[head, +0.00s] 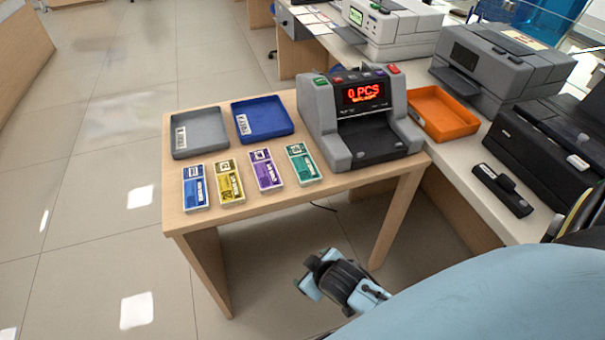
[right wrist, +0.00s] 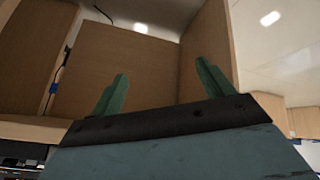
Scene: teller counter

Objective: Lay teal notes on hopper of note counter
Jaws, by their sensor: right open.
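The teal notes (head: 303,163) are a flat bundle lying on the wooden table, rightmost in a row of note bundles near its front edge. The note counter (head: 318,98) is a grey machine at the table's right back, with a red display reading 0 PCS. Its dark hopper area (head: 371,141) faces the front and looks empty. My right gripper (head: 308,281) is in front of the table and below its top, apart from the notes. In the right wrist view its two green fingers (right wrist: 160,90) are spread with nothing between them. My left gripper is not in view.
Blue (head: 195,187), yellow (head: 229,181) and purple (head: 265,170) notes lie left of the teal ones. Grey (head: 199,152) and blue (head: 284,125) trays stand behind them. An orange tray (head: 455,130) and printers (head: 512,55) stand on the white counter at right.

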